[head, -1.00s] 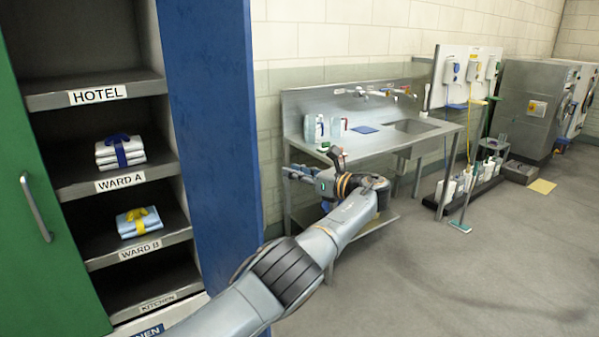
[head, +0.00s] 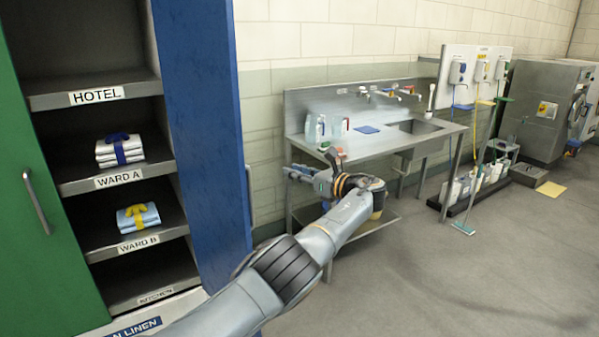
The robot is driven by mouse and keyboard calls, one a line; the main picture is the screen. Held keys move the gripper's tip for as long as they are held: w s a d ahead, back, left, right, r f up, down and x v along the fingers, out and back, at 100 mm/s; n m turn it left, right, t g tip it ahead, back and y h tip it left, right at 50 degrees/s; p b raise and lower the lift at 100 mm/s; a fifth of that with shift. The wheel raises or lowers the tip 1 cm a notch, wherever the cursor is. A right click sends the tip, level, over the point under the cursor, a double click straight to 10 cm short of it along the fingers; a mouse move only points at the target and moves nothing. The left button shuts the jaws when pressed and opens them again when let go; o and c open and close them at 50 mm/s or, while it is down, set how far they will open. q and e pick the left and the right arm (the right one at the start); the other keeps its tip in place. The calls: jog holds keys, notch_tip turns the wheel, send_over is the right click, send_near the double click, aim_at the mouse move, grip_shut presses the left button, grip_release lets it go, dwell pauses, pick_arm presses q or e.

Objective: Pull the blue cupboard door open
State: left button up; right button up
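The blue cupboard door (head: 198,120) stands swung out at the right of the open shelves in the head view. A metal handle (head: 249,194) shows in part at its far right edge. My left gripper (head: 290,173) is to the right of the door and handle, with a visible gap in the picture, in front of the sink. It is small there, and I cannot tell if its fingers are open or shut. Nothing is visible in it. My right gripper is not in view.
The green door (head: 45,220) covers the left of the cupboard. Shelves hold folded linen with blue (head: 119,149) and yellow (head: 138,217) ties. A steel sink bench (head: 365,145) stands behind my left arm.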

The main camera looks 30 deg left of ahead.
pick_arm(q)
jog(key=shift+w+d, duration=0.2)
jog(key=shift+d, duration=0.1)
jog(key=shift+a, duration=0.1)
dwell(0.4)
